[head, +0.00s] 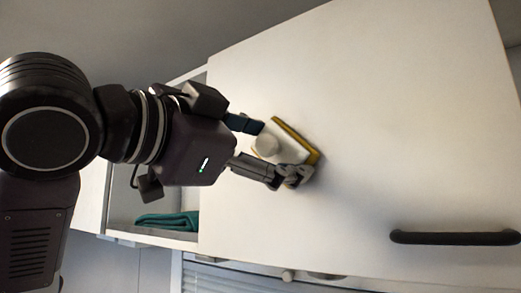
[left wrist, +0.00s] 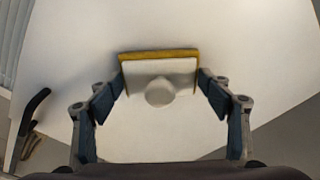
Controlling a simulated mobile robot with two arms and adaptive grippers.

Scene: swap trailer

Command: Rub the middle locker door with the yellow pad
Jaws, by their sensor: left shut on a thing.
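The pad has a yellow layer (head: 294,138) under a white back with a round pale knob. It lies flat against, or very close to, the white locker door (head: 400,120); I cannot tell if it touches. My left gripper (head: 272,152) is shut on the pad, with one finger on each side of it. In the left wrist view the yellow pad (left wrist: 160,55) sits between the two fingers, in front of the white door surface. The door has a dark bar handle (head: 455,238) at its lower right. My right gripper is not in view.
Left of the door is an open compartment with a folded green cloth (head: 168,221) on its floor. A slatted pale panel (head: 225,277) and a round knob (head: 288,275) show below the door. The handle juts out from the door; the rest of its face is clear.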

